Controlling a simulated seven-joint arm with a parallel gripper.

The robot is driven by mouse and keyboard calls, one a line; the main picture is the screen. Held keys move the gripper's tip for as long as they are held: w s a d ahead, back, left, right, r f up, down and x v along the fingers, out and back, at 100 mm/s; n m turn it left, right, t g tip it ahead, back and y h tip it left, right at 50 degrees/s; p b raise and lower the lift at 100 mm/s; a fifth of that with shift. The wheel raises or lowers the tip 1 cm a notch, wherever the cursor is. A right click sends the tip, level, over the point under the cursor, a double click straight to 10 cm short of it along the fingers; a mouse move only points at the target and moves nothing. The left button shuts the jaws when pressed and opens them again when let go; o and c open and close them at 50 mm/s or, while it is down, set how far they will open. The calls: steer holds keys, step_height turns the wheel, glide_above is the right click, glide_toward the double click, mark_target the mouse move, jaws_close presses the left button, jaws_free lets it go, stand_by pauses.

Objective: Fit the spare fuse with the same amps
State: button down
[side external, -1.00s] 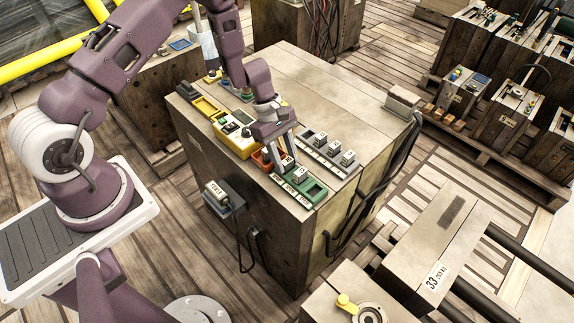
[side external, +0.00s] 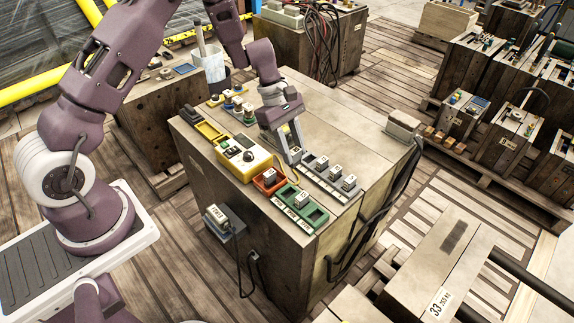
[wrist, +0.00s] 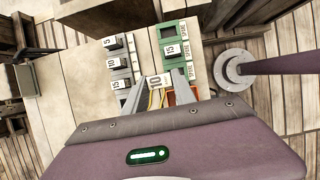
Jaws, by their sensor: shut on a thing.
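My gripper (side external: 293,158) is shut on a pale fuse marked 10 (wrist: 155,80), which shows between the fingers in the wrist view. It is near the left end of the grey rack (side external: 309,170), behind the red tray (side external: 257,182). The grey rack holds three fuses, marked 5 (wrist: 109,42), 10 (wrist: 112,63) and 15 (wrist: 118,85). The green tray (side external: 283,208) has SPARE labels and holds one fuse marked 15 (wrist: 171,50); its other pockets look empty. The red tray holds a pale fuse (side external: 269,175), its marking too small to read.
A grey block (side external: 402,124) with a cable sits at the right edge. The crate top behind the rack is clear.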

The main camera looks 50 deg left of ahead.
steer(key=w+a+f, duration=0.2)
steer(key=w+a, duration=0.2)
steer(key=w, duration=0.7)
steer(key=shift+s+f, duration=0.2)
steer(key=shift+f, duration=2.65)
steer(key=shift+f, duration=0.2)
steer(key=shift+f, duration=0.35)
steer(key=shift+f, duration=0.1)
steer(key=shift+f, duration=0.3)
